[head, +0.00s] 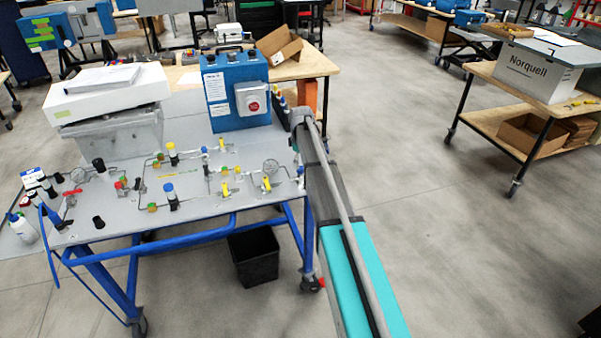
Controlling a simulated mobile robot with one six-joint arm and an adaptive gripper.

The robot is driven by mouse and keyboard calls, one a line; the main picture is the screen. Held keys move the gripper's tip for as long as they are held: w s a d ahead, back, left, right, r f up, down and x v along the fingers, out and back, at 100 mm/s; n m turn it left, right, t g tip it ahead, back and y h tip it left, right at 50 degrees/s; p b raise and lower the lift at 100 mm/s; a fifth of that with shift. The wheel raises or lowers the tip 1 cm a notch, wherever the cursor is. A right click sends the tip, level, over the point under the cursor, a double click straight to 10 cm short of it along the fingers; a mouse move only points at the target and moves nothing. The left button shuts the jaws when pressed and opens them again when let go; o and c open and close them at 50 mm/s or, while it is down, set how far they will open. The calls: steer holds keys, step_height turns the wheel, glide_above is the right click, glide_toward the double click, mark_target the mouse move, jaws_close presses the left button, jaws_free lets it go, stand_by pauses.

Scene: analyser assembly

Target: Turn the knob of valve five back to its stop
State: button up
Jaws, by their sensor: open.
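A grey panel (215,216) on a blue-framed cart carries thin pipes and several valves and fittings. Among them are a yellow-topped knob (172,149), a blue-topped knob (169,190), a black knob (98,165) and a red handle (70,199). Smaller yellow handles (225,188) sit towards the right, near round gauges (270,166). No valve number is readable, so I cannot tell which one is valve five or how its knob stands. My arm runs up along the panel's right edge. I cannot make out my gripper at its far end.
A blue control box (232,88) with a red button and a white machine (108,92) stand at the panel's back. White bottles (22,228) stand at the left. A black bin (255,258) is on the floor below. The floor to the right is clear up to a wooden cart (515,108).

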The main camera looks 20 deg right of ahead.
mark_target(301, 167)
steer(key=shift+f+b, duration=1.3)
steer(key=shift+f, duration=0.25)
jaws_close()
